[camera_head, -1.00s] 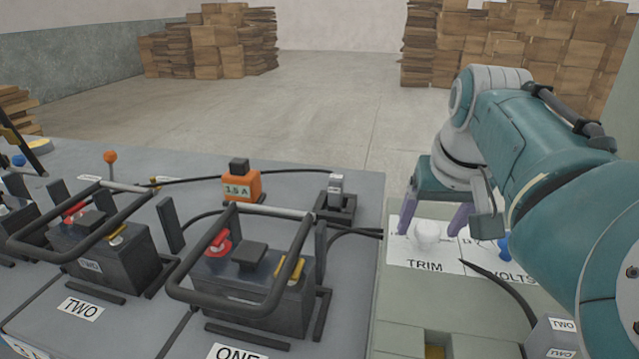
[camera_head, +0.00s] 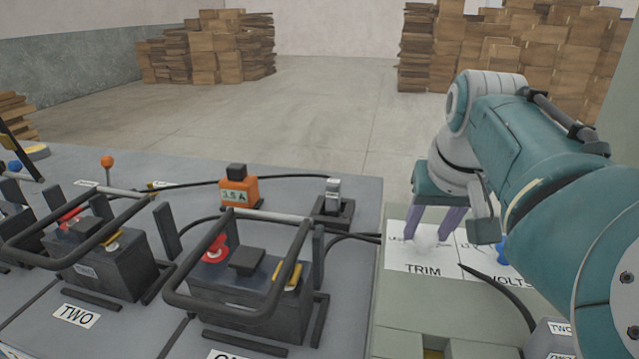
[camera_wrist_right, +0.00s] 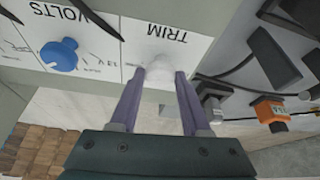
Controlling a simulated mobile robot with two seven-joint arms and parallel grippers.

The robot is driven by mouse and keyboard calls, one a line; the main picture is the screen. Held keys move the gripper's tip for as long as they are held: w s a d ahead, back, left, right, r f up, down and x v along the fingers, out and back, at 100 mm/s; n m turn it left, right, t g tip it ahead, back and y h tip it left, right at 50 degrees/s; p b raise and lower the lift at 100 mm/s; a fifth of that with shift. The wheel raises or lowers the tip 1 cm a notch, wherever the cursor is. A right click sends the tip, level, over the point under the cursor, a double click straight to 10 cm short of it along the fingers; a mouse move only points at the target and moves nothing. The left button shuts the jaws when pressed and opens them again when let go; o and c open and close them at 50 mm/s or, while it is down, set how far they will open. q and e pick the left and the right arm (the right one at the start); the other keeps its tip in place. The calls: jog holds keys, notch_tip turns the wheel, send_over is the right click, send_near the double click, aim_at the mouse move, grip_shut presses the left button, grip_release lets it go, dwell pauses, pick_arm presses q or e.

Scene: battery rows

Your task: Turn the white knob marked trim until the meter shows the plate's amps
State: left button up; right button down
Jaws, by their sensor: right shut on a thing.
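The white trim knob (camera_head: 425,243) stands on a white panel marked TRIM (camera_head: 422,269), right of the battery bench. My right gripper (camera_head: 427,236) comes down from above and is shut on the knob, one purple finger on each side. In the right wrist view the knob (camera_wrist_right: 160,69) sits between the fingertips (camera_wrist_right: 161,74). An orange box with a lit display (camera_head: 238,193) stands on the bench and seems to read 3.5 A or 3.6 A; the digits are small. I cannot make out a plate with an amps figure. My left gripper is out of view.
A blue knob (camera_wrist_right: 60,55) marked VOLTS is beside the trim knob. Batteries with bar handles, labelled TWO (camera_head: 77,315) and ONE, stand on the grey bench to the left. Black cables run near the panel. Box stacks (camera_head: 205,47) stand far back on open floor.

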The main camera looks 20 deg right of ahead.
jog(key=shift+s+d+r+n+y+p, duration=0.1)
jog(key=shift+r+n+y+p, duration=0.1)
jog(key=shift+n+p, duration=0.65)
jog(key=shift+s+d+r+n+y+p, duration=0.1)
jog(key=shift+n+y+p, duration=0.2)
jog(key=shift+p, duration=1)
jog(key=shift+w+f+n+p, duration=0.15)
jog(key=shift+n+p, duration=0.15)
jog(key=shift+n, duration=0.25)
jog(key=shift+f+n+y, duration=0.15)
jog(key=shift+n+y, duration=0.15)
jog(key=shift+n, duration=0.1)
jog(key=shift+a, duration=0.1)
jog(key=shift+c, duration=1.8)
grip_release()
